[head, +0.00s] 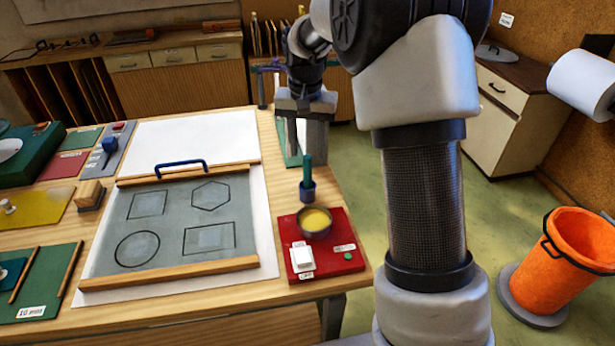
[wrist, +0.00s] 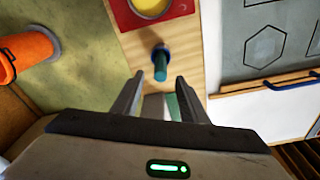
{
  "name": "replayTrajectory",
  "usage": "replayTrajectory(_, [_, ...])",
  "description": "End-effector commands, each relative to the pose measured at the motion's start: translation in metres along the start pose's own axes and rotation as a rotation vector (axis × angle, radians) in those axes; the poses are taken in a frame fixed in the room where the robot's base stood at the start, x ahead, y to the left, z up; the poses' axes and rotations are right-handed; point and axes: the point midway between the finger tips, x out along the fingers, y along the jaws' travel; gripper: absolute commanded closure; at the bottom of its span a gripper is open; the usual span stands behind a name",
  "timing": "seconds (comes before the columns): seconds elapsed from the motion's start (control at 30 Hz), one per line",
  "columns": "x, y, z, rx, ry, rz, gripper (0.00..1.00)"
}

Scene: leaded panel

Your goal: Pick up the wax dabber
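The wax dabber (head: 307,172) has a dark green upright handle, and its foot sits in a small blue holder (head: 307,192) on the table near the right edge. In the wrist view the dabber (wrist: 161,66) stands just beyond my fingertips, roughly centred between them. My gripper (head: 306,150) points down behind and above the dabber in the head view. In the wrist view my gripper (wrist: 160,80) is open with nothing held between its fingers. I cannot tell the exact gap between fingertips and handle.
A red board (head: 345,262) with a yellow wax pot (head: 314,221) and a white block (head: 302,258) lies in front of the dabber. The framed grey panel (head: 232,190) with a blue handle (head: 181,164) lies to the left. An orange bin (head: 575,255) stands on the floor at right.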

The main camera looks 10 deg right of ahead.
Motion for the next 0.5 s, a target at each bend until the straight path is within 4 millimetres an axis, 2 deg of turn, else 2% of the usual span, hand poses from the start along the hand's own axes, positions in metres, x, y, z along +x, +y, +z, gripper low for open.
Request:
replayTrajectory(0.33, [0.044,0.000,0.003,0.001,-0.002,0.002,0.60])
replayTrajectory(0.5, [0.053,0.000,0.003,0.001,0.001,0.001,0.60])
